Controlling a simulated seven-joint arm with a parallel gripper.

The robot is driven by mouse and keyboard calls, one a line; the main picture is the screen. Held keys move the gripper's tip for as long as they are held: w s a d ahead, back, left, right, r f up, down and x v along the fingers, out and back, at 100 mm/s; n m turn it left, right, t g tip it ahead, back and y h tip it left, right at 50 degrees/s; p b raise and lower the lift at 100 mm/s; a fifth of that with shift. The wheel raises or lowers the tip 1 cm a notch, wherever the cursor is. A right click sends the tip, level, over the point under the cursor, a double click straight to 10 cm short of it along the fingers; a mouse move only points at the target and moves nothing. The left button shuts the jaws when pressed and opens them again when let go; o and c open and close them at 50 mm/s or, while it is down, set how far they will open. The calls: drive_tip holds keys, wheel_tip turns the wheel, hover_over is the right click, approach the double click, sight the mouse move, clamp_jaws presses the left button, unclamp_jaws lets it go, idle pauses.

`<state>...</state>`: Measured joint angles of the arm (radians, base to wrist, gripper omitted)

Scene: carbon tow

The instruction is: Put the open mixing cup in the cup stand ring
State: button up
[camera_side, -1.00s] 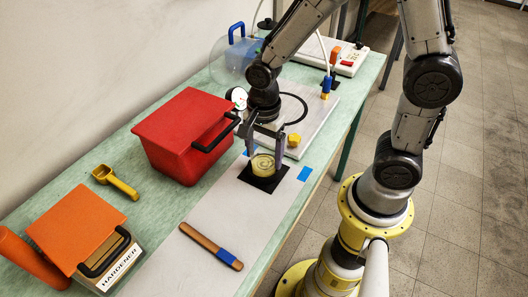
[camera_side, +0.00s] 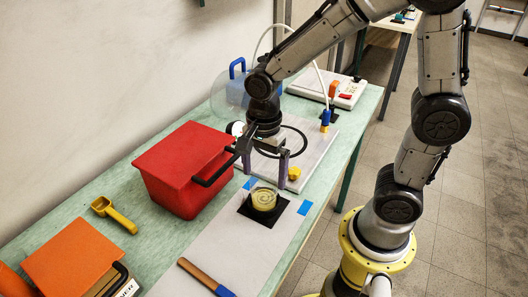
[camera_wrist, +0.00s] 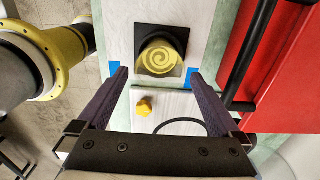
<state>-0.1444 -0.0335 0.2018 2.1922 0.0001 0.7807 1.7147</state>
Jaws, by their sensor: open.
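The open mixing cup (camera_side: 264,200) is a clear cup with yellow, swirl-marked contents. It stands upright at a black square base (camera_side: 248,212) on the pale sheet; I cannot tell a separate ring there. The cup also shows in the wrist view (camera_wrist: 162,58), near the middle of the black base (camera_wrist: 140,30). My gripper (camera_side: 265,180) is open and empty, its fingers apart from the cup. In the wrist view, the fingertips of my gripper (camera_wrist: 155,74) are spread wider than the cup, which lies beyond them.
A red lidded box (camera_side: 183,165) with a black handle stands close left. A board with a black loop (camera_side: 303,142) and yellow knob (camera_side: 294,173) lies behind. The pale sheet is mostly clear.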

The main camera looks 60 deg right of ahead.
wheel_tip(320, 180, up, 6)
drive_tip(key=s+d+r+n+t, duration=0.2)
drive_tip(key=s+n, duration=0.3)
drive_tip(key=n, duration=0.4)
drive_tip(key=s+d+r+n+t, duration=0.2)
drive_tip(key=s+n, duration=0.4)
drive_tip(key=n, duration=0.3)
drive_tip(key=shift+r+t, duration=0.8)
